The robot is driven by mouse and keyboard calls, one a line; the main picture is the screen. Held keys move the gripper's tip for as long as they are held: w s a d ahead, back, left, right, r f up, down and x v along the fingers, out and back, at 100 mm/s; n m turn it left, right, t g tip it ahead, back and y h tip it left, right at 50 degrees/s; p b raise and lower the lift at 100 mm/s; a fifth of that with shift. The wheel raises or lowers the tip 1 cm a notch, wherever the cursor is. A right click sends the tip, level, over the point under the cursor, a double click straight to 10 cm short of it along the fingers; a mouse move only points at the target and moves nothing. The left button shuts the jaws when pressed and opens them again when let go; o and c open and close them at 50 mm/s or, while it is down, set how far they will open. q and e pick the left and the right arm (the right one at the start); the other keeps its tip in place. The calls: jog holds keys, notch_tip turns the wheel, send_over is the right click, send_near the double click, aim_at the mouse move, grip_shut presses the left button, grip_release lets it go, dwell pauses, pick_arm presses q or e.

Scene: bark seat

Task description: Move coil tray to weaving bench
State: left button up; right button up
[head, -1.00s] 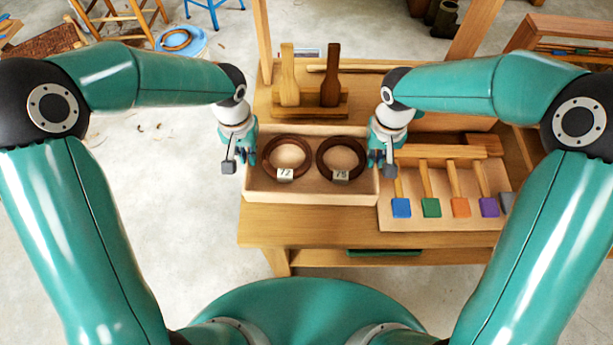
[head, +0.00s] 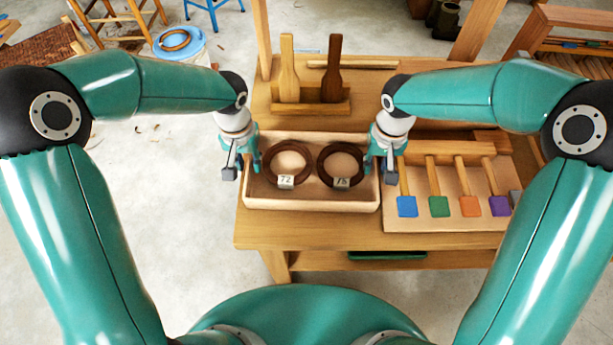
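The coil tray (head: 312,202) is a pale, shallow wooden box on a wooden bench (head: 330,232) in front of me. Two dark brown coils lie in it, the left one (head: 268,167) tagged 72 and the right one (head: 358,165) tagged 75. My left gripper (head: 243,167) is at the tray's left wall, one finger outside and one inside. My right gripper (head: 379,171) is at the right wall in the same way. Both look open, with their fingers spread; contact with the walls is unclear. I cannot tell which bench is the weaving bench.
Just right of the tray is a board (head: 430,217) with several colour-ended tools. Behind the tray a wooden rack (head: 310,108) holds two upright paddles. A blue-topped stool or bucket (head: 185,52) stands back left, and another wooden bench (head: 575,18) back right.

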pick_arm(q)
jog(key=shift+r, duration=0.1)
pick_arm(e)
jog(key=shift+r, duration=0.15)
pick_arm(q)
notch_tip(320, 180, up, 12)
pick_arm(e)
notch_tip(320, 180, up, 12)
jog(key=shift+f, duration=0.2)
dwell(0.7)
pick_arm(q)
jog(key=shift+f, duration=0.2)
